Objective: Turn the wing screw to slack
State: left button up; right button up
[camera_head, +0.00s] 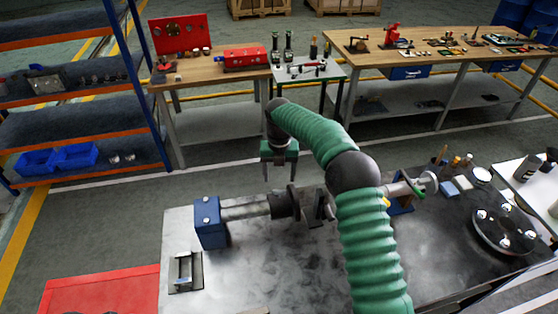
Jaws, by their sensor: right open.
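My right arm comes in from the bottom and reaches away over the metal bench. Its right gripper (279,174) is open and empty, its fingers pointing down beyond the shaft line. On the bench a blue block (209,222) holds a grey shaft (245,211) that runs right to a dark coupling (284,203). Part of the line is hidden behind my arm. A shaft end with a ring-like part (428,184) shows right of my arm. I cannot make out a wing screw for certain. My left gripper is not in view.
A small bracket on a plate (184,272) lies at the bench's front left. A round dark plate with shiny knobs (505,231) is at the right, near small bottles and pots. Tool tables (215,72) stand behind, blue shelves (75,105) at left. The bench's front middle is clear.

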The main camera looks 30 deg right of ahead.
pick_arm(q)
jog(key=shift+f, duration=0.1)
pick_arm(e)
notch_tip(320, 180, up, 10)
jog(key=shift+w, duration=0.1)
dwell(0.3)
